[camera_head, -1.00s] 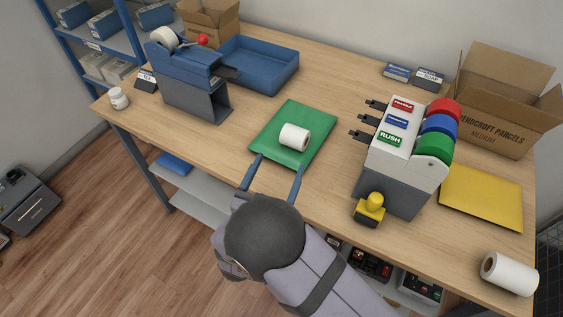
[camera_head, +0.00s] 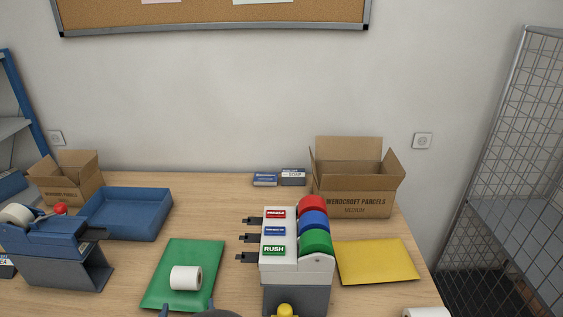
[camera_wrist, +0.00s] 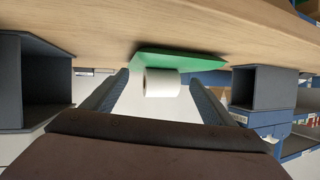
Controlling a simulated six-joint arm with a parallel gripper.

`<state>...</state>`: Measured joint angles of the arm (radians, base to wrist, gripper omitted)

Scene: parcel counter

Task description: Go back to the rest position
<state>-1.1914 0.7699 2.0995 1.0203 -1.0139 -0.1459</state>
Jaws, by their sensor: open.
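My gripper (camera_wrist: 158,100) is open in the wrist view, its two fingers spread with nothing between them. Ahead of it, a white paper roll (camera_wrist: 162,83) lies on a green mailer (camera_wrist: 200,61) on the counter. In the head view only the tips of my gripper (camera_head: 187,312) show at the bottom edge, in front of the roll (camera_head: 186,278) and the green mailer (camera_head: 158,288). The rest of my arm is mostly out of that view.
A label dispenser (camera_head: 297,268) stands right of the mailer, with a yellow envelope (camera_head: 375,262) beside it. A tape dispenser (camera_head: 60,270) and a blue tray (camera_head: 125,228) are at left. Open cartons (camera_head: 355,207) stand at the back. A wire cage (camera_head: 515,160) is at far right.

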